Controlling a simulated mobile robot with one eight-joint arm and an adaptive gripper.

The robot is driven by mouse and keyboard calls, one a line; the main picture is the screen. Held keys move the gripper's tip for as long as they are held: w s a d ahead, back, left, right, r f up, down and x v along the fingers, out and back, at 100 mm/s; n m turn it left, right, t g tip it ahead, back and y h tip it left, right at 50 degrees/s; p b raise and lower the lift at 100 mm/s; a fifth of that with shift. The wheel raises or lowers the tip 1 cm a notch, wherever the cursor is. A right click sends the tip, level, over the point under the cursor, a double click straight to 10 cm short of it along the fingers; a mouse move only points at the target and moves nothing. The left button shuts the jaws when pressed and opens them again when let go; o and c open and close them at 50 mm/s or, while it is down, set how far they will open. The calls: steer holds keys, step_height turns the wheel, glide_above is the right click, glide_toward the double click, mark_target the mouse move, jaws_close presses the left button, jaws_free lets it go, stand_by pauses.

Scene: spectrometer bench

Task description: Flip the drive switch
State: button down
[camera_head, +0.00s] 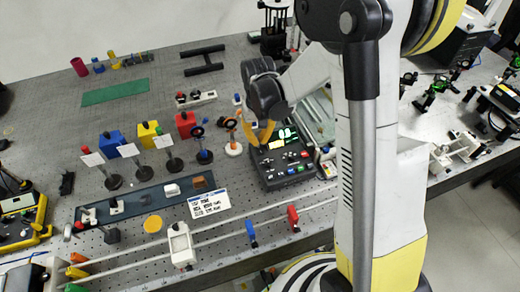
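A dark control box (268,176) with a lit green display and several coloured buttons stands on the bench, right of the picture's middle. I cannot make out which of its small controls, if any, is the drive switch. My gripper (259,133), dark with yellow fingertips, points down at the box's upper left edge. It hides part of that edge. Whether its fingertips touch the box, and whether they are open or shut, I cannot tell.
An orange-ringed optic on a white base (234,149) stands close left of the box. Red, yellow and blue (111,144) blocks and several post-mounted cards stand farther left. A white label card (208,203) lies in front, near long rails. My arm covers the right middle.

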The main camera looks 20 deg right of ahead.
mark_target(259, 147)
steer(key=shift+f+b, duration=0.95)
steer(key=shift+f, duration=0.2)
stand_by(0.4)
steer(key=shift+r, duration=0.1)
steer(key=shift+r+p, duration=2.25)
steer(key=shift+r, duration=1.2)
steer(key=shift+s+r+b, duration=0.2)
steer(key=shift+r+b, duration=0.15)
steer(key=s+r+t+b, duration=0.2)
steer(key=s+b, duration=0.3)
steer(key=s, duration=0.3)
steer(key=s+r+t+b, duration=0.3)
steer(key=s+t+b, duration=0.2)
steer(key=s, duration=0.3)
steer(key=shift+s, duration=0.3)
steer(key=shift+r, duration=0.1)
